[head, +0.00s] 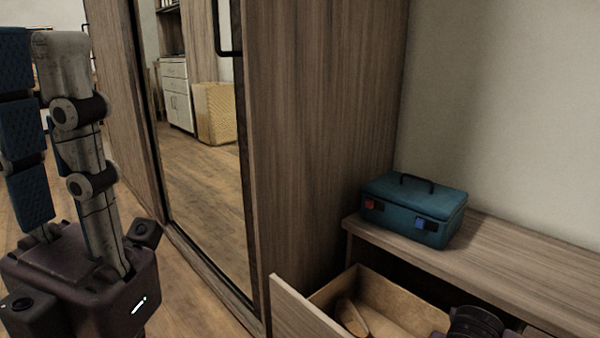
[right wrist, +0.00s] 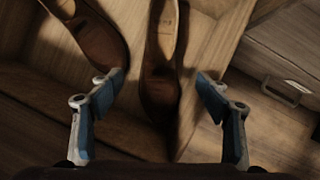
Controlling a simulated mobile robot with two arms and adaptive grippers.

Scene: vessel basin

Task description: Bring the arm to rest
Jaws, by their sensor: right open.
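My left gripper (head: 62,130) stands upright at the left of the head view, with blue pads and pale links. Its finger gap is unclear from this side. My right arm shows only as a dark part at the bottom edge, over the drawer (head: 392,297). In the right wrist view my right gripper (right wrist: 160,82) is open, its fingertips apart on either side of a brown shoe (right wrist: 161,88). I cannot tell whether they touch it. A second brown shoe (right wrist: 88,38) lies to the left. One shoe (head: 352,318) shows inside the open drawer in the head view.
A teal toolbox (head: 413,208) with a black handle sits on the wooden bench top (head: 500,262) above the drawer. A tall wooden cabinet (head: 312,120) with a mirror door (head: 200,190) stands to the left of the bench. Wooden floor shows at the far left.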

